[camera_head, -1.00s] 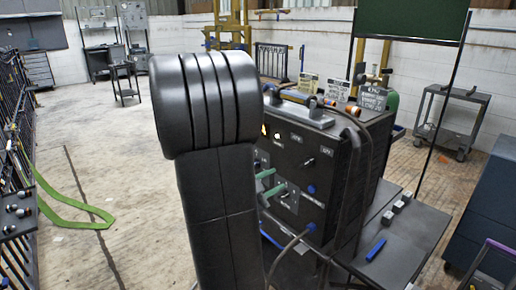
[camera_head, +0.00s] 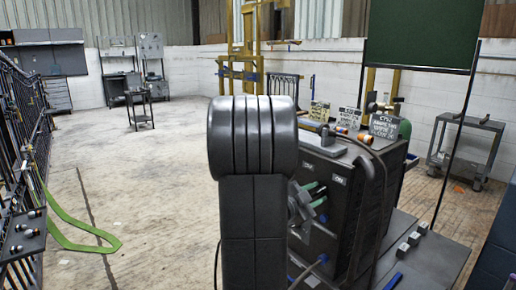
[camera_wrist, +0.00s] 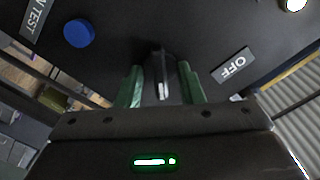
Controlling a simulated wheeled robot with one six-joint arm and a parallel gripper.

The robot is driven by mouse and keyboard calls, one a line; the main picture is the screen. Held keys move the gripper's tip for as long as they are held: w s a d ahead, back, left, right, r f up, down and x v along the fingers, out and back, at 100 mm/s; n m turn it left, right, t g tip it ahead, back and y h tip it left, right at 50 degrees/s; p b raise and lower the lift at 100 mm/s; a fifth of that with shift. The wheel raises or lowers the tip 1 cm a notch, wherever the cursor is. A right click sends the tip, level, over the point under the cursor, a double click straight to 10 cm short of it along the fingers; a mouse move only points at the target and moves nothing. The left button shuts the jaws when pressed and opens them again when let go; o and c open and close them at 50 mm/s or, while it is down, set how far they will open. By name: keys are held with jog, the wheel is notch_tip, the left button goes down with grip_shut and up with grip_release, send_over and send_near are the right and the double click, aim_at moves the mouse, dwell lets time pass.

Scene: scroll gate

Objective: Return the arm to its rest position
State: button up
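My arm stands large in the middle of the head view and hides much of the front of a black machine (camera_head: 362,210). My gripper (camera_head: 317,195) shows to the right of the arm, its green fingers pointing at the machine's front panel. In the wrist view my gripper (camera_wrist: 163,88) has its two green fingers apart. A dark switch knob (camera_wrist: 159,66) with a pale edge lies between them, with gaps seen on both sides. An "OFF" label (camera_wrist: 233,66) is right of it; a blue button (camera_wrist: 78,33) is at upper left.
Black railing (camera_head: 28,150) with a green strap (camera_head: 85,235) lines the left. A side shelf (camera_head: 440,255) with small blocks adjoins the machine at lower right. A grey cart (camera_head: 465,150) stands behind right.

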jog(key=shift+a, duration=0.1)
jog(key=p+v, duration=0.1)
jog(key=v, duration=1.3)
jog(key=b+x, duration=0.1)
jog(key=x, duration=1.3)
jog(key=shift+d, duration=0.25)
jog(key=shift+a+r+n+p, duration=0.1)
jog(key=shift+r+n+p, duration=0.1)
jog(key=shift+n+p, duration=0.45)
jog(key=shift+a+n+p, duration=0.1)
jog(key=shift+n+p, duration=0.65)
jog(key=shift+p, duration=0.2)
jog(key=n+p, duration=0.4)
jog(key=shift+n, duration=0.3)
jog(key=shift+f+n+p, duration=0.15)
jog(key=shift+n+p, duration=0.85)
jog(key=shift+n, duration=0.2)
